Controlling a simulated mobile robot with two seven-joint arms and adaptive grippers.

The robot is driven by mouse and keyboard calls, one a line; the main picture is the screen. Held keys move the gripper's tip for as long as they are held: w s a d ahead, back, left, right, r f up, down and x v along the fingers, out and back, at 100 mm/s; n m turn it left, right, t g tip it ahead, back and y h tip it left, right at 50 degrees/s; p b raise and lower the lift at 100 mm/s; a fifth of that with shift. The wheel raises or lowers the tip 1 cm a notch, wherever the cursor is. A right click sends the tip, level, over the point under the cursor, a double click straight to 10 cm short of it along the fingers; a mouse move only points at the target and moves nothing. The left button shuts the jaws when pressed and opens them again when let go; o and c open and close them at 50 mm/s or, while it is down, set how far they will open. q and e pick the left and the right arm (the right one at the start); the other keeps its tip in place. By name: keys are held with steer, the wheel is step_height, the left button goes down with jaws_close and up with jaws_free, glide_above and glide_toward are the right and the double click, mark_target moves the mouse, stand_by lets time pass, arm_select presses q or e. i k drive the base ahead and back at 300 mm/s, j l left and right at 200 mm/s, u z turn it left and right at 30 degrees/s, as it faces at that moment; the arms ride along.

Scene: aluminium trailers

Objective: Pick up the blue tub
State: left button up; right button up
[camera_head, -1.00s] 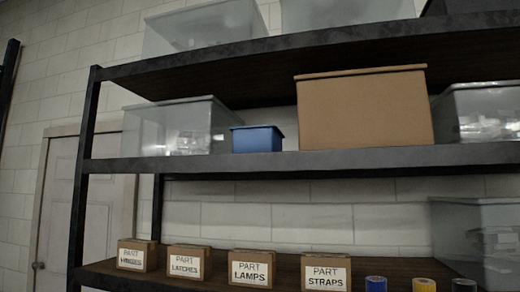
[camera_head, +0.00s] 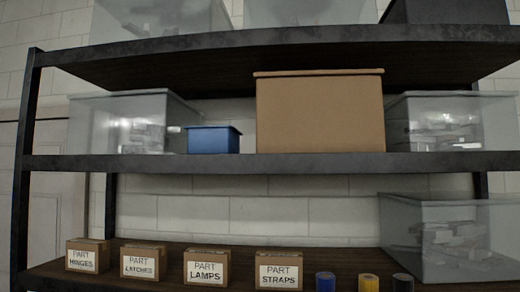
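The blue tub (camera_head: 213,140) is a small box with a rim. It sits on the middle shelf (camera_head: 230,164) of a dark metal rack, near the front edge. It stands between a clear bin (camera_head: 118,124) on its left and a large brown cardboard box (camera_head: 320,112) on its right. Neither of my grippers shows in the head view.
The upper shelf (camera_head: 300,36) runs above the tub. The lower shelf holds labelled part boxes (camera_head: 207,267), several small cylinders (camera_head: 368,283) and a clear bin (camera_head: 445,240). Another clear bin (camera_head: 450,122) stands right of the cardboard box. A rack post (camera_head: 25,165) stands at left.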

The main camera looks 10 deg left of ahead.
mark_target(223, 139)
steer(key=i+j+z, duration=0.2)
steer(key=z, duration=0.3)
steer(key=i+j+z, duration=0.15)
steer(key=j+z, duration=0.35)
